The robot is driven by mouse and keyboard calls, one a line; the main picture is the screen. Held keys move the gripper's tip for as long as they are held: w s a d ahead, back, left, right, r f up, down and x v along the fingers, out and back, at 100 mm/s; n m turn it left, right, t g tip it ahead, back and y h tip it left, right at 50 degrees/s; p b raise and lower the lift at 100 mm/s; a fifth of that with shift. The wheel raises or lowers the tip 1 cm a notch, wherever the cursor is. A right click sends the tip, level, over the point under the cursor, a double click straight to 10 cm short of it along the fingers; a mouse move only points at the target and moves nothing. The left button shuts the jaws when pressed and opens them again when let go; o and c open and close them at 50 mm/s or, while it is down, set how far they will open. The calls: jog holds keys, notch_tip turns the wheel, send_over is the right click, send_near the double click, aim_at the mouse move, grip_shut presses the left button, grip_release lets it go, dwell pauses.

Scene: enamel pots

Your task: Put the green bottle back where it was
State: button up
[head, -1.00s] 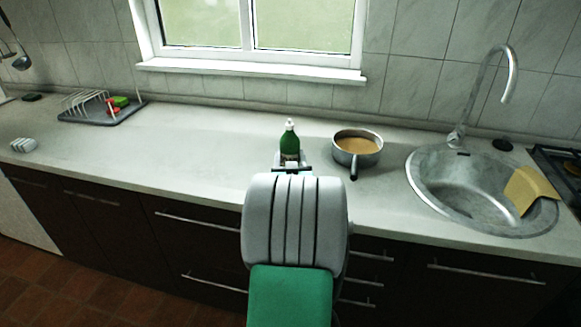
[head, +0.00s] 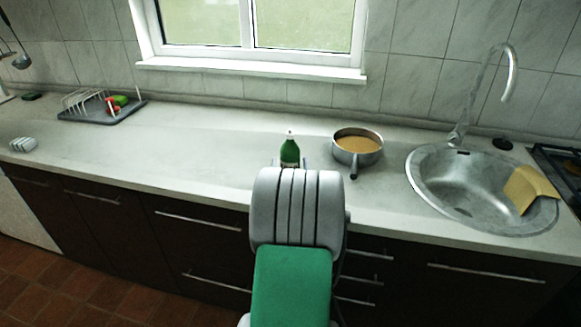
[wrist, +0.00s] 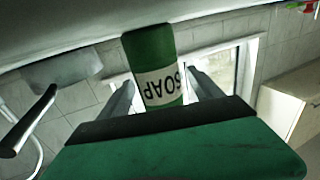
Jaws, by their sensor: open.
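The green bottle (head: 290,153) with a white top stands upright at the counter's middle, left of the pan. In the wrist view, which is upside down, the bottle (wrist: 150,48) shows its dark base and a white "SOAP" label. My gripper (head: 290,164) is open, with its fingertips low on either side of the bottle in the head view. In the wrist view one finger of my gripper (wrist: 160,82) is on each side of the bottle's label. My arm hides the bottle's lower part in the head view.
A steel pan (head: 358,158) of brownish contents stands close right of the bottle, its dark handle toward the front. The sink (head: 425,195) with a yellow cloth (head: 530,188) is farther right. A dish rack (head: 85,105) stands at left. The counter (head: 200,150) between is clear.

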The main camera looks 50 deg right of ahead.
jog(key=b+v, duration=0.2)
jog(key=v, duration=1)
jog(key=w+a+f+n+y, duration=0.2)
jog(key=w+a+y, duration=0.2)
jog(key=a, duration=0.3)
jog(key=w+a+f+n+g+y, duration=0.1)
jog(key=w+a+f+n+y, duration=0.2)
jog(key=a, duration=0.4)
jog(key=w+a+f+n+y, duration=0.1)
jog(key=w+a+n+y, duration=0.1)
jog(key=w+a+y, duration=0.45)
jog(key=s+a+f+n+g, duration=0.1)
jog(key=s+a+n+g, duration=0.2)
jog(key=s+a+g, duration=0.5)
jog(key=s+a, duration=0.7)
jog(key=a, duration=0.3)
jog(key=shift+g, duration=0.3)
jog(key=shift+f+y, duration=0.15)
jog(key=shift+y, duration=0.1)
